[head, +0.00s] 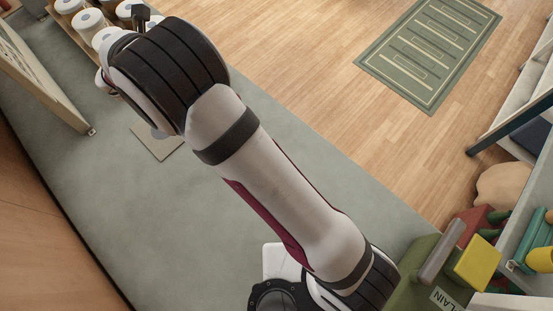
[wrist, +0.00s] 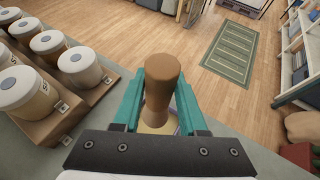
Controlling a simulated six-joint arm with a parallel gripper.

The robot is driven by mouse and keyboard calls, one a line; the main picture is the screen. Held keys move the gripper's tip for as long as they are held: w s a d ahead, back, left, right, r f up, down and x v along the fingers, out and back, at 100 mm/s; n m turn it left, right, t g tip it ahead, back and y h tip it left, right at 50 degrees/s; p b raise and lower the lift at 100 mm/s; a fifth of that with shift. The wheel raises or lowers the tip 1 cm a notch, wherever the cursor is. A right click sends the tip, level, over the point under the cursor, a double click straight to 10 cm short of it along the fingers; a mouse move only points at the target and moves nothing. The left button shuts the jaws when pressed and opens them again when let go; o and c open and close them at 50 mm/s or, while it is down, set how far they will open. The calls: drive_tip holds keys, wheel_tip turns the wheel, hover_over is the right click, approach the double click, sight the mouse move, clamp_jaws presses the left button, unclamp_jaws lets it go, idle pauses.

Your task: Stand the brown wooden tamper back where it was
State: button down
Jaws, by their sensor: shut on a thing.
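In the wrist view the brown wooden tamper (wrist: 162,72) stands roughly upright between the teal fingers of my gripper (wrist: 160,108). The gripper is shut on it around its narrower neck, with the wide rounded top sticking up above the fingers. The tamper's lower end is hidden by the gripper, so I cannot tell whether it touches anything. In the head view my arm hides the tamper.
Several white lidded canisters (wrist: 83,66) stand on a wooden rack (wrist: 70,108) left of the gripper. In the head view a tan square (head: 158,141) lies on the grey-green surface (head: 110,195), which is largely clear. Coloured blocks (head: 478,262) lie at the lower right.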

drive_tip(key=s+d+r, duration=0.3)
drive_tip(key=d+r, duration=0.6)
drive_tip(key=d, duration=0.3)
drive_tip(key=s+d+r, duration=0.3)
drive_tip(key=d+r, duration=0.6)
drive_tip(key=d, duration=0.2)
drive_tip(key=s+a+f+m+g+h, duration=0.1)
drive_tip(key=s+f+m+g+h, duration=0.2)
drive_tip(key=s+f, duration=0.5)
drive_tip(key=s+a+f+m+g+h, duration=0.2)
drive_tip(key=s+f+m, duration=0.4)
drive_tip(key=s+f, duration=0.3)
wheel_tip(320, 180, down, 5)
drive_tip(key=g+h, duration=0.1)
drive_tip(key=h, duration=0.1)
drive_tip(key=shift+s+r+h, duration=0.2)
drive_tip(key=shift+h, duration=0.2)
drive_tip(key=shift+a, duration=0.15)
drive_tip(key=shift+f, duration=2.95)
